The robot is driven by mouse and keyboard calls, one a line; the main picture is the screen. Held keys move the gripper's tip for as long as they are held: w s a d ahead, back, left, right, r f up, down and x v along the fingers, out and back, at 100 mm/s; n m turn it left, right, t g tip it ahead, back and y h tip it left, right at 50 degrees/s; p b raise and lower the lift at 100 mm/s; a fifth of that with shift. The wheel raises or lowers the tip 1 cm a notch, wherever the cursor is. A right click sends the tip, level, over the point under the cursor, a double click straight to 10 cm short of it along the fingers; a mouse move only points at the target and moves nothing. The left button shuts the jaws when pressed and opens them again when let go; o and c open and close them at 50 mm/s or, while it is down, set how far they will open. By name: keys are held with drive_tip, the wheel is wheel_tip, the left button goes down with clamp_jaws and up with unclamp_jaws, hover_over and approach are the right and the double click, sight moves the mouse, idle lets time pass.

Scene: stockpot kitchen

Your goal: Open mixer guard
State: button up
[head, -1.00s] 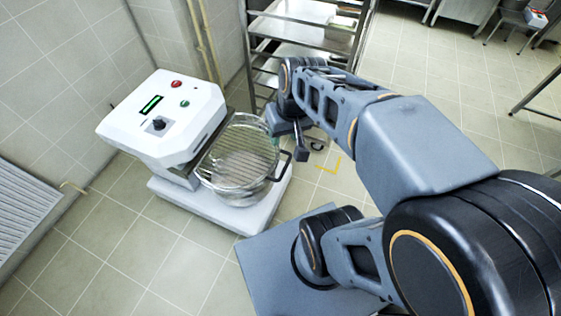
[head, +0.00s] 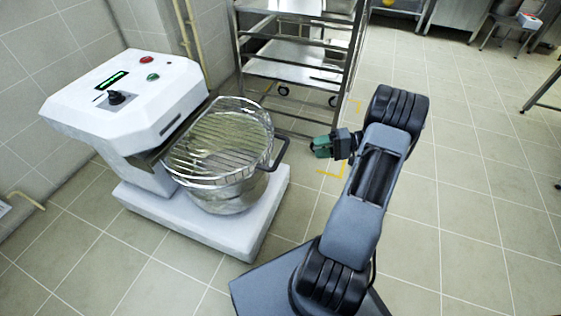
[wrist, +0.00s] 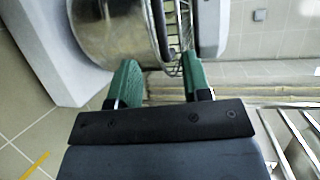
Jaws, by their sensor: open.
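The mixer (head: 130,100) is a white machine standing at the left in the head view. Its wire guard (head: 215,140) lies over the steel bowl (head: 228,195), and a dark handle (head: 281,152) sticks out from the guard's right side. My gripper (head: 320,146) is to the right of the handle, apart from it, pointing toward the mixer. In the wrist view my gripper (wrist: 165,82) is open, with green fingers spread and nothing between them. The bowl (wrist: 110,30) and the guard's wires (wrist: 180,30) show just beyond the fingers.
A steel rack (head: 300,60) on wheels stands behind the mixer; its bars (wrist: 295,135) also show at the right in the wrist view. Yellow pipes run down the wall behind the mixer. The tiled floor (head: 460,180) to the right is open.

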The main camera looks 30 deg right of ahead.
sight(281, 152)
drive_tip(key=b+x, duration=0.3)
drive_tip(key=x, duration=1)
drive_tip(key=shift+w+a+f, duration=0.1)
drive_tip(key=shift+c, duration=0.3)
clamp_jaws()
